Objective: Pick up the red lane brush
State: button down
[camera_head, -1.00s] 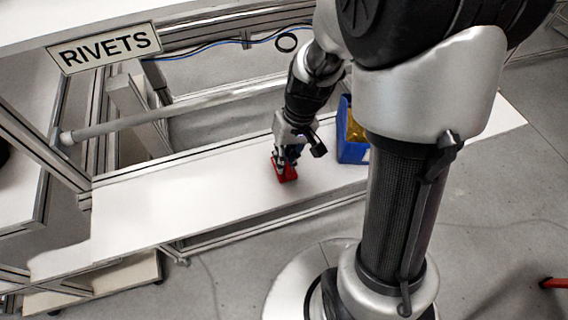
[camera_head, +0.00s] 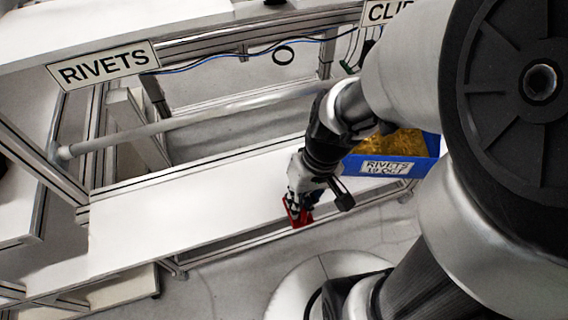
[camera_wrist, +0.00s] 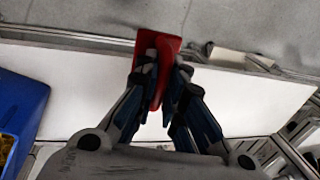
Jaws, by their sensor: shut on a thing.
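The red lane brush (camera_head: 298,213) is held at the tip of my gripper (camera_head: 299,200), above the front edge of the white shelf. In the wrist view the brush (camera_wrist: 156,48) shows as a red block with a thin part running down between the fingers. My gripper (camera_wrist: 167,98) is shut on it, with a finger on each side. The fingers hide part of the brush.
A blue bin (camera_head: 424,161) labelled "RIVETS" with yellowish contents stands right of my gripper; it also shows in the wrist view (camera_wrist: 22,105). The white shelf (camera_head: 190,215) is bare to the left. A rail (camera_head: 180,122) runs behind it.

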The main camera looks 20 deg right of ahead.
jog(key=s+b, duration=0.7)
jog(key=shift+f, duration=0.15)
jog(key=c, duration=2.3)
grip_release()
grip_shut()
